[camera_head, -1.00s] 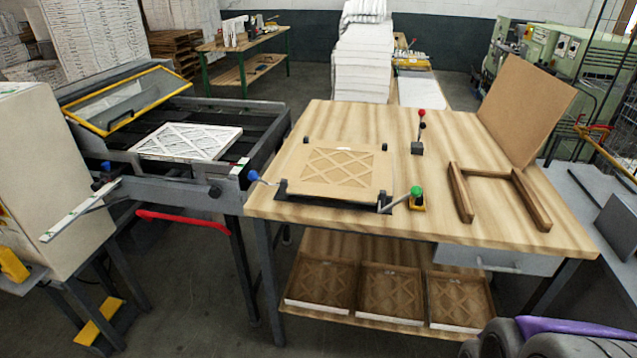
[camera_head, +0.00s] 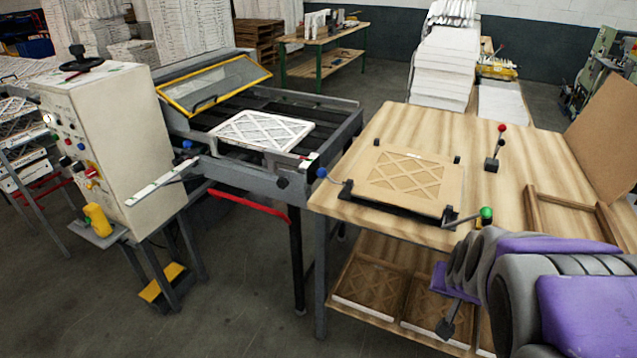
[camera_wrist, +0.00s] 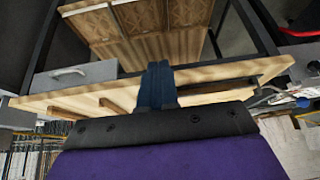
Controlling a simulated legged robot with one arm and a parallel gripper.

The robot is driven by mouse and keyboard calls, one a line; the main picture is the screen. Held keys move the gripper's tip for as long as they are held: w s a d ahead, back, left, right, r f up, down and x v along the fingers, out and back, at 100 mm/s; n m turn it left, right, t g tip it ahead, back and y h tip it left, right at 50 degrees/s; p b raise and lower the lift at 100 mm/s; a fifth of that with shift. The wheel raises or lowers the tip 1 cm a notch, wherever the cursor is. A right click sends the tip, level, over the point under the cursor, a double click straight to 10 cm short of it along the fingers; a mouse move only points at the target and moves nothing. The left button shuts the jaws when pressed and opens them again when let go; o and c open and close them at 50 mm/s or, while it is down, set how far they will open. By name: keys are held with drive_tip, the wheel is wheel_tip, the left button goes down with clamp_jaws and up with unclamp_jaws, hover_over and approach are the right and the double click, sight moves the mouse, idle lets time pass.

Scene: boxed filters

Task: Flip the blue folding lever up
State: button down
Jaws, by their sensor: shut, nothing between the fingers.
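A lever with a blue ball knob (camera_head: 321,173) sticks out from the left front corner of the black-edged fixture on the wooden table in the head view. Its knob points out to the left, over the table's left edge. A lever with a green knob (camera_head: 486,213) is at the fixture's right front corner. My gripper (camera_head: 447,328) hangs at lower right, in front of the table and below its top, apart from both levers. It is shut and empty. In the wrist view its dark fingers (camera_wrist: 157,84) are together before the table edge.
A boxed filter (camera_head: 408,173) lies in the fixture. A red-knobbed lever (camera_head: 496,147) and a wooden frame (camera_head: 570,205) are farther right. Filter boxes (camera_head: 370,287) fill the lower shelf.

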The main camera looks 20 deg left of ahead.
drive_tip(key=w+a+t+p, duration=0.1)
drive_tip(key=w+a+t, duration=0.1)
drive_tip(key=w+a, duration=0.4)
drive_tip(key=w+a+t, duration=0.3)
drive_tip(key=w, duration=0.5)
drive_tip(key=n+t+y+p, duration=0.2)
drive_tip(key=t+y+p, duration=0.15)
drive_tip(key=t, duration=0.85)
approach(320, 177)
drive_tip(key=s+a+r+v, duration=0.1)
drive_tip(key=v, duration=0.6)
drive_tip(key=shift+w+d+h+p, duration=0.25)
drive_tip(key=shift+d+p, duration=0.1)
drive_tip(key=shift+p, duration=0.1)
drive_tip(key=shift+g, duration=0.3)
drive_tip(key=b+x, duration=0.3)
drive_tip(key=x, duration=1)
drive_tip(key=shift+w+r+b, duration=0.15)
drive_tip(key=shift+w+b, duration=0.2)
